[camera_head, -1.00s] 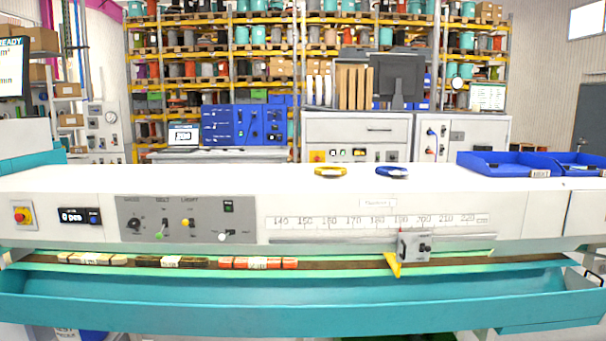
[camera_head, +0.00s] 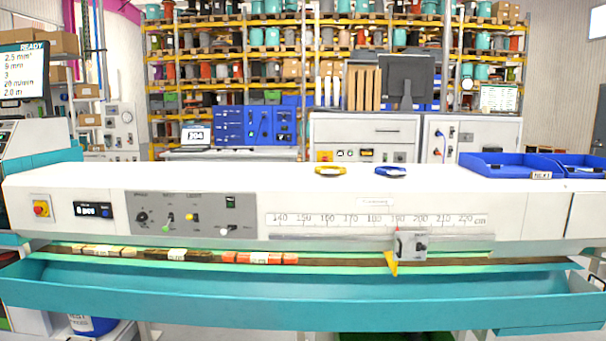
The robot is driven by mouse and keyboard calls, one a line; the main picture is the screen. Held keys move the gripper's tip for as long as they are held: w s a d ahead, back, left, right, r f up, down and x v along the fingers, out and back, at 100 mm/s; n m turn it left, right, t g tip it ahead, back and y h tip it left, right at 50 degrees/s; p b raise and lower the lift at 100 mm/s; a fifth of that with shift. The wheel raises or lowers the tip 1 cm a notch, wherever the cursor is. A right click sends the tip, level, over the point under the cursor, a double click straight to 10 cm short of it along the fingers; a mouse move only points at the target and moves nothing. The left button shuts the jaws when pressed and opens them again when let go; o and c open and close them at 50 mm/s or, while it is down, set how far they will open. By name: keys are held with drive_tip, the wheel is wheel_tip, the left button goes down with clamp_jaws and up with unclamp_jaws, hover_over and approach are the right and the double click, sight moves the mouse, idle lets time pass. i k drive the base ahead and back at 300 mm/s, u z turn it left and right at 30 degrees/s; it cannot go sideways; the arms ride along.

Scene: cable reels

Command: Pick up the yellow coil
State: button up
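The yellow coil (camera_head: 331,171) lies flat on the white top of the long machine (camera_head: 60,185), a little right of the middle of the view. A blue coil (camera_head: 391,171) lies to its right on the same top, apart from it. Nothing covers the yellow coil. My gripper is not in view, so I cannot see its state or its distance from the coil.
Blue trays (camera_head: 510,165) stand on the machine top at the right. A teal trough (camera_head: 300,300) runs along the front, below a belt with wire bundles (camera_head: 260,258). A grey slider with a yellow pointer (camera_head: 412,246) sits on the scale. The top around both coils is clear.

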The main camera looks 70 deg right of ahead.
sight(330, 171)
drive_tip(key=z, duration=0.1)
drive_tip(key=k, duration=0.2)
drive_tip(key=u, duration=2.1)
drive_tip(key=k, duration=2.6)
